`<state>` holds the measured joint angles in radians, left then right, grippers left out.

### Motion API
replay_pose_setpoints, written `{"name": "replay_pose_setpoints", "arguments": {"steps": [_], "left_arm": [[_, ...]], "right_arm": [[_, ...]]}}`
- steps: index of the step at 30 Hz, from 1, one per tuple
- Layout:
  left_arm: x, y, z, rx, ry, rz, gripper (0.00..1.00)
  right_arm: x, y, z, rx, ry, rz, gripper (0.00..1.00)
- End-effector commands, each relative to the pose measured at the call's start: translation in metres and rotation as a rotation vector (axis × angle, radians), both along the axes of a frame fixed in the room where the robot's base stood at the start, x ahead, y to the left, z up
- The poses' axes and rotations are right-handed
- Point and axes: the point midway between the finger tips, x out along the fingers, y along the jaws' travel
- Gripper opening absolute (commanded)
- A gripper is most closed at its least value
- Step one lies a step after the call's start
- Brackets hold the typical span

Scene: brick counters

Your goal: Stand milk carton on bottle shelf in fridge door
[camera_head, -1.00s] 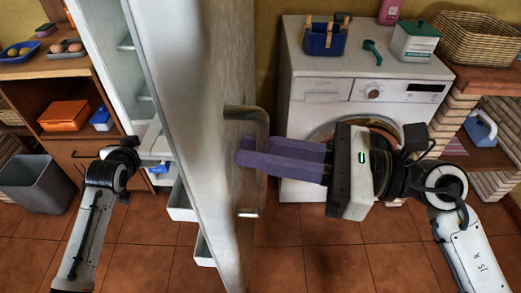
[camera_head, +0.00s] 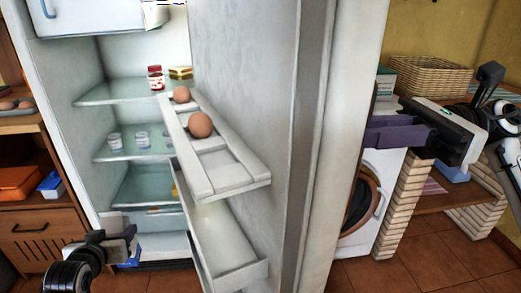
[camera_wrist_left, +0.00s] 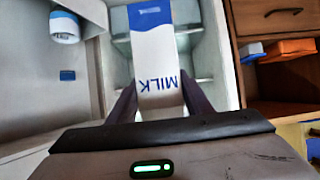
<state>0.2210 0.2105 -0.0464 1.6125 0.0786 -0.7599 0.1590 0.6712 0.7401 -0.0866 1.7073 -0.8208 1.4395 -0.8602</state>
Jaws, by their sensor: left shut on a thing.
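A white milk carton with blue (camera_wrist_left: 157,60) is between the dark fingers of my left gripper (camera_wrist_left: 157,88) in the left wrist view, its MILK lettering upside down there. In the head view my left gripper (camera_head: 130,245) is low at the left, before the open fridge; most of the carton is hidden there. The fridge door (camera_head: 240,80) stands open. Its inner side carries an egg rack (camera_head: 235,178) and a deeper lower shelf (camera_head: 228,245), whose visible part looks empty. My right gripper (camera_head: 385,133) is beyond the door's outer edge; its jaw opening is unclear.
Two eggs (camera_head: 200,124) sit on the door rack. Fridge shelves (camera_head: 120,91) hold a red-and-white jar (camera_head: 156,77) and small glasses (camera_head: 142,138). A wooden cabinet (camera_head: 35,225) stands at left. A washing machine (camera_head: 385,175) and brick counter (camera_head: 410,175) are behind the door at right.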

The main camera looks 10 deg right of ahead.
Motion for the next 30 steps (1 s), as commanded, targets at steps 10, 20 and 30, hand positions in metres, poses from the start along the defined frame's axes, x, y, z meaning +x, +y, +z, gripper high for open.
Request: {"name": "replay_pose_setpoints", "arguments": {"steps": [10, 20, 30], "left_arm": [[0.002, -0.002, 0.004, 0.0, -0.008, -0.002, 0.05], [0.001, 0.0, 0.003, 0.0, -0.007, 0.0, 0.05], [0.001, 0.0, 0.001, 0.0, -0.007, 0.0, 0.05]], "right_arm": [[0.005, -0.009, 0.0, -0.003, 0.003, -0.027, 0.22], [0.004, -0.005, 0.001, 0.0, 0.002, -0.015, 0.33], [0.005, -0.045, 0.001, -0.001, 0.003, -0.018, 0.33]]}}
